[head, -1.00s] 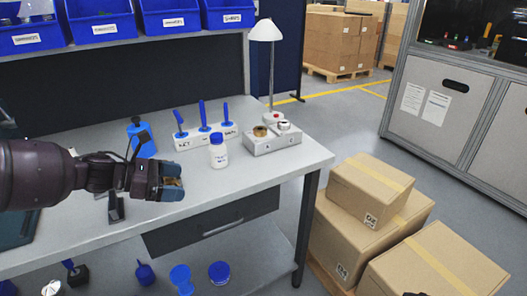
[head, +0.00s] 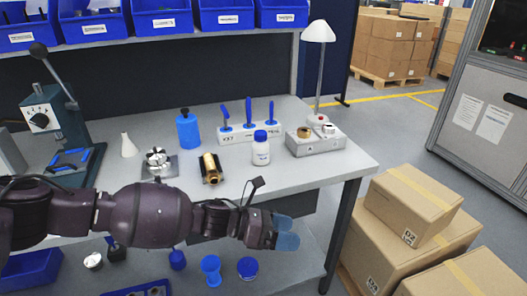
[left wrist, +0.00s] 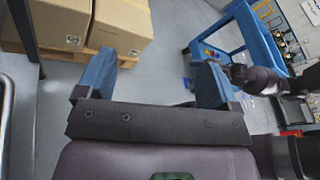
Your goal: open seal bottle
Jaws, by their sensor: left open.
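My left gripper (head: 287,233) is open and empty, below and in front of the bench's front edge, apart from the bottle. Its two blue fingers (left wrist: 152,82) are spread in the left wrist view, with only floor between them. A dark arm part of mine shows at the right of that view; its gripper cannot be made out clearly.
A rack with blue-handled tools (head: 247,133), a blue bottle (head: 188,130), a brass cylinder (head: 210,168) and a grey block with rings (head: 316,142) stand near the bottle. A lamp (head: 318,35) is behind. Cardboard boxes (head: 415,207) are stacked right of the bench.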

